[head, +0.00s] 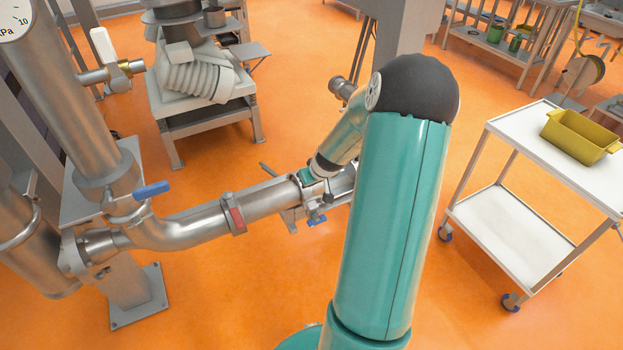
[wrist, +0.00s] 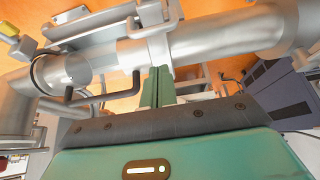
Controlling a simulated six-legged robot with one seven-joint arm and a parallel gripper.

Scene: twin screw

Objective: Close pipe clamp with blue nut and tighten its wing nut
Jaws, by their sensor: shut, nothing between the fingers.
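A metal pipe (head: 265,201) runs across the middle of the head view. A pipe clamp (head: 312,190) sits on it by my gripper, and a blue wing nut (head: 317,220) hangs at its lower side. Whether this clamp is fully closed, I cannot tell. My gripper (head: 307,175) is over the clamp from above, partly hidden by my arm. In the wrist view my gripper (wrist: 157,85) is shut and empty, its green fingers together just beside the pipe (wrist: 215,38). A metal bracket (wrist: 158,14) shows above the fingertips. The blue nut does not show there.
A band with a red part (head: 235,216) circles the pipe to the left. A blue valve handle (head: 152,190) is further left. A white cart (head: 510,235) with a yellow bin (head: 580,137) stands right. Dark hooked rods (wrist: 100,92) lie near the fingers.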

